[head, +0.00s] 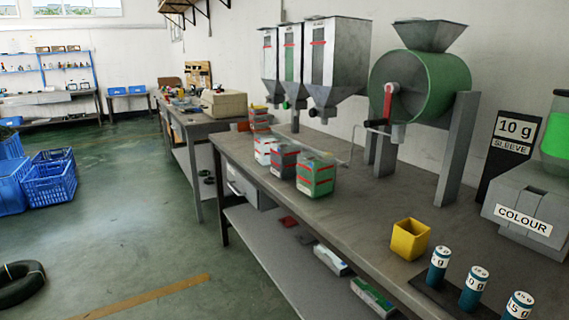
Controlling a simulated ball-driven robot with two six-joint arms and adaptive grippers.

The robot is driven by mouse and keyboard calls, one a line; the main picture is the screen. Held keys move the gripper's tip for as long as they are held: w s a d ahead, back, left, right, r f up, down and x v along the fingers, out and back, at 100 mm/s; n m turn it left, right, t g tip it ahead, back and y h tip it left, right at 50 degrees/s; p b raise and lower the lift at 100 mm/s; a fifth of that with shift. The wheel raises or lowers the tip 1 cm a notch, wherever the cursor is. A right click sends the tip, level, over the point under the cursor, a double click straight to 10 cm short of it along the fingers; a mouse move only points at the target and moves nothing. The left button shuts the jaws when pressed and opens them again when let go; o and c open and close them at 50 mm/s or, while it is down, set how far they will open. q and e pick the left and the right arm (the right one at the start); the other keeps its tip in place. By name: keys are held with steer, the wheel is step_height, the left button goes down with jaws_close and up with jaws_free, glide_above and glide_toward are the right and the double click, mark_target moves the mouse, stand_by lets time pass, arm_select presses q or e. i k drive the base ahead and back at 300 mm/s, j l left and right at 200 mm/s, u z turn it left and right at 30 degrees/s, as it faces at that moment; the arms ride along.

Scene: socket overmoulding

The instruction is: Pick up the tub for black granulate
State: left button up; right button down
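A dark grey tub with a red band (284,161) stands on the long grey workbench (375,215), below the hoppers. It looks like the tub for black granulate, though no writing on it can be read. It is between a white tub with a red band (264,149) at the back left and a green tub with red bands (315,175) at the front right. The three stand close together in a row. The green tub's top looks pale or clear. Neither of my grippers is in view.
Several hoppers (336,60) and a green drum with a crank (421,84) stand behind the tubs. A yellow square cup (409,240), several labelled cylinders (473,288) and a COLOUR scale (530,205) are at the right. Blue crates (48,182) and a black tyre-like ring (22,285) lie on the otherwise open floor.

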mark_target(283, 152)
steer(key=z, duration=2.9)
steer(key=u, duration=2.9)
steer(key=i+j+z, duration=0.2)
steer(key=i+j, duration=1)
steer(key=j, duration=0.15)
